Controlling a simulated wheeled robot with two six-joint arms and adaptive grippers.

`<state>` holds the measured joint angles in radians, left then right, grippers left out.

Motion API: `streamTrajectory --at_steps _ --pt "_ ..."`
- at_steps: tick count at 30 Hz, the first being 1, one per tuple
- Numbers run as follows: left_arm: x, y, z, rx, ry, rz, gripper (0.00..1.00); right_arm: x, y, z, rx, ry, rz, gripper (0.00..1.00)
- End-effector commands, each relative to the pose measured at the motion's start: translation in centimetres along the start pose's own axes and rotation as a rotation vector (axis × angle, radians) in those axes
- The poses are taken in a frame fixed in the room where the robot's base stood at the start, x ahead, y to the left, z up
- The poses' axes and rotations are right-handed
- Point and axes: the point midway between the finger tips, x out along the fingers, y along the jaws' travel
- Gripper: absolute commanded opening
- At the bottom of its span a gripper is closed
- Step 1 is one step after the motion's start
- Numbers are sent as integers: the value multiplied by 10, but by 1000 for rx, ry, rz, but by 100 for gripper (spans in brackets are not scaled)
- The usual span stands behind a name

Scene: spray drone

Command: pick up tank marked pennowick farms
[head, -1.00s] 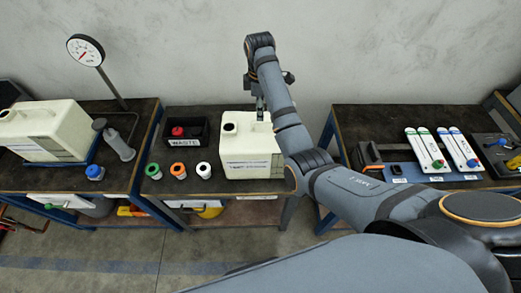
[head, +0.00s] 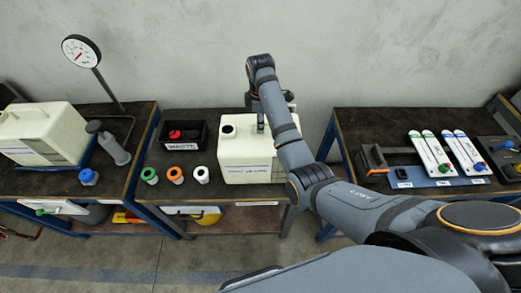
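A cream-white tank (head: 240,155) with a dark round opening on top and a printed label on its front stands upright on the middle bench. The label is too small to read. A second cream tank (head: 45,130) sits on the left bench. My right gripper (head: 261,126) points down at the top of the middle tank, around its handle area. The arm hides part of the tank's right side, and the finger gap is too small to judge. My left gripper is not in view.
A black waste bin (head: 184,146) with red items stands left of the middle tank. Green, orange and white capped bottles (head: 176,175) stand in front. A gauge (head: 82,50) rises over the left bench. Test strips (head: 432,150) lie on the right bench.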

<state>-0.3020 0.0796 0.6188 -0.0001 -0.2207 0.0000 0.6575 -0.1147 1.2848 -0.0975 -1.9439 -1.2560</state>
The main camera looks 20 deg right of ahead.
Motion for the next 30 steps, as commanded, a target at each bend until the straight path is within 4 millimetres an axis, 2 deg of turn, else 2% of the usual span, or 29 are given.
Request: streamTrajectory --at_steps 1,3,30 --pt "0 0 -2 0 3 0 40 0 0 0 0 0 0 8" --pt "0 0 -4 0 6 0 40 0 0 0 0 0 0 0" --pt "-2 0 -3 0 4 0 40 -5 2 -1 0 2 7 0"
